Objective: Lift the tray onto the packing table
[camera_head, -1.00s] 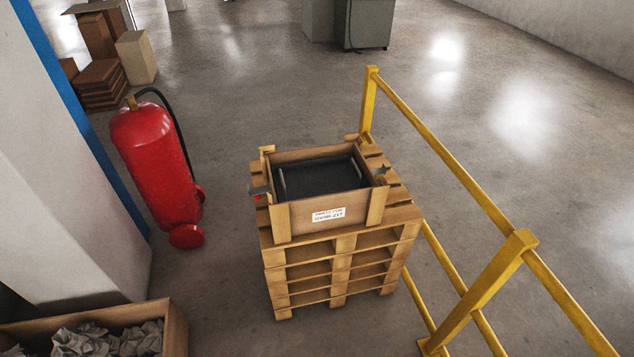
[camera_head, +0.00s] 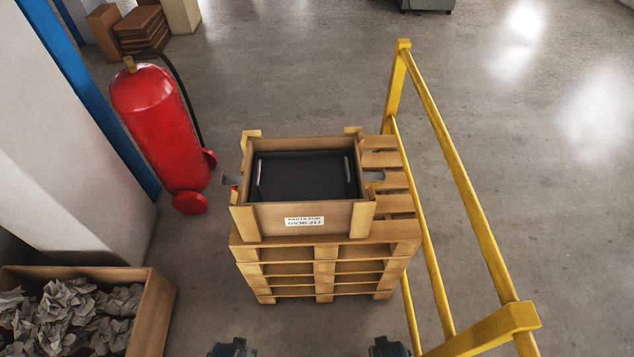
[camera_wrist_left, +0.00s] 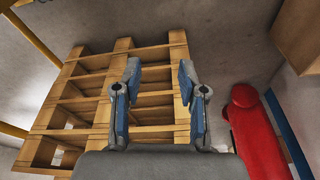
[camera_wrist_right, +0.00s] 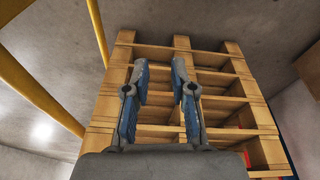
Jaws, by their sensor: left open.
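A black tray (camera_head: 305,178) with two pale upright handles sits inside a wooden crate (camera_head: 305,217) with a white label on its front. The crate rests on a stack of pallets (camera_head: 325,266) in the head view. My left gripper (camera_wrist_left: 160,69) is open and empty in the left wrist view, facing the pallets (camera_wrist_left: 110,90). My right gripper (camera_wrist_right: 160,65) is open and empty in the right wrist view, also facing the pallets (camera_wrist_right: 190,80). Only dark parts of my arms show at the head view's bottom edge, apart from the crate. No packing table is visible.
A red fire extinguisher (camera_head: 160,125) stands left of the pallets beside a pillar. A yellow railing (camera_head: 455,175) runs close along their right side. A box of crumpled paper (camera_head: 155,315) is at the lower left. Bare floor lies in front of the pallets.

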